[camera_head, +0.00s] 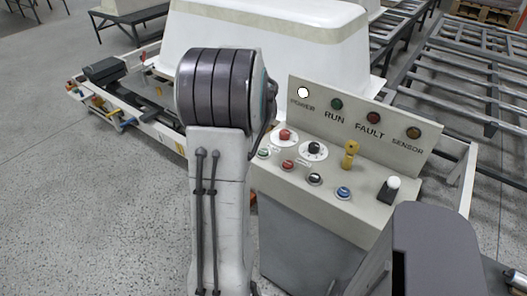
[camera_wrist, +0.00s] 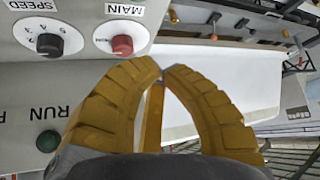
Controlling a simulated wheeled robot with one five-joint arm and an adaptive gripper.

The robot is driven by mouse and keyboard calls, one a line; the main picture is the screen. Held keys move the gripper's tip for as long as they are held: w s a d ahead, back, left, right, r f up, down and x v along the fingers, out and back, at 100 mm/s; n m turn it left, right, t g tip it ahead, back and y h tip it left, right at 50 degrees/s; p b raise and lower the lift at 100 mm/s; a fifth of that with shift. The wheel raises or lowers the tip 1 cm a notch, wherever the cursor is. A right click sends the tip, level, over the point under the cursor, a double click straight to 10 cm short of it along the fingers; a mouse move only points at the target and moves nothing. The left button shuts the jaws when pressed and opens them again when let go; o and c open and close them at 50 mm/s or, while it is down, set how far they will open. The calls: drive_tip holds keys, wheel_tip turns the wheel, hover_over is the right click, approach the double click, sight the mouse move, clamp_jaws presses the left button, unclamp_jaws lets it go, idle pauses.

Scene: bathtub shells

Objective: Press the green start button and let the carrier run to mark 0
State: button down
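The green button (camera_head: 263,152) is on the left of the sloped console (camera_head: 275,180), partly beside my arm. It is not seen in the wrist view. My gripper is hidden behind my arm in the head view. In the wrist view its yellow fingers (camera_wrist: 163,72) have their tips together, with no held object visible. They are over the console near the red MAIN knob (camera_wrist: 122,45) and black SPEED knob (camera_wrist: 50,43). The green RUN lamp (camera_head: 336,104) looks unlit, while the POWER lamp (camera_head: 303,92) glows white. I cannot make out the carrier or mark 0.
The console also carries a red button (camera_head: 288,164), a blue button (camera_head: 343,192), a yellow lever (camera_head: 350,155) and a white-topped stick (camera_head: 390,187). A large white tub shell (camera_head: 265,45) stands behind. A roller frame (camera_head: 460,80) is at right. Open floor (camera_head: 90,210) lies left.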

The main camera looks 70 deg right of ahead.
drive_tip(key=b, duration=0.2)
hover_over(263, 149)
wheel_tip(263, 149, down, 5)
drive_tip(key=shift+w+d+r, duration=0.1)
wheel_tip(263, 149, down, 2)
drive_tip(key=b, duration=0.3)
